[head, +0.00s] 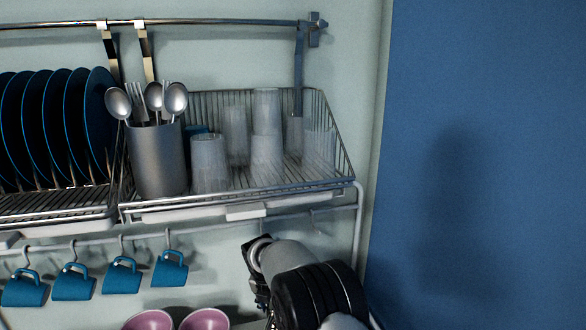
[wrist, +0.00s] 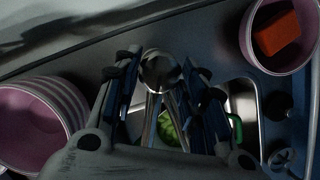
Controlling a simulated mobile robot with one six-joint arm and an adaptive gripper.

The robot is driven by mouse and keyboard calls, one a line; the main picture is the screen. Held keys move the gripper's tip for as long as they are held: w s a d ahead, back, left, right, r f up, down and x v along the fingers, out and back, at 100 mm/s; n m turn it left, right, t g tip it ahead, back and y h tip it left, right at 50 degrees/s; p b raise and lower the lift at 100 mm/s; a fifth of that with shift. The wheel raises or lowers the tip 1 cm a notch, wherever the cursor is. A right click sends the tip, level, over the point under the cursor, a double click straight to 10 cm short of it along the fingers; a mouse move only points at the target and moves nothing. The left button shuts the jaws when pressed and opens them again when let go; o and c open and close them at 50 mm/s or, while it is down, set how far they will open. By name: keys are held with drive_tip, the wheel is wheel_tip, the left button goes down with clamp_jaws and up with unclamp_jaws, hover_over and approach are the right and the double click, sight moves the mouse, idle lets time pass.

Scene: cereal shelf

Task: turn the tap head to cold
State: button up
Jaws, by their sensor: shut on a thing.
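The tap head is a rounded, shiny metal piece (wrist: 160,68) in the middle of the wrist view, with a slim metal body running down from it. My gripper (wrist: 162,80) has one dark finger on each side of it and is shut on the tap head. Which way the tap head is turned cannot be told. In the head view my gripper (head: 257,272) shows only in part at the lower middle, behind my arm, and the tap is hidden there.
A sink (wrist: 243,100) with a green object (wrist: 168,128) lies below the tap. Stacked pink-white bowls (wrist: 30,125) stand left; a pink bowl (wrist: 249,40) holding an orange block (wrist: 278,34) stands right. Above are a dish rack (head: 240,190) and hanging blue mugs (head: 121,278).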

drive_tip(key=shift+d+r+n+y+p, duration=0.15)
drive_tip(key=shift+n+y+p, duration=0.25)
drive_tip(key=shift+n+p, duration=1)
drive_tip(key=o, duration=1.9)
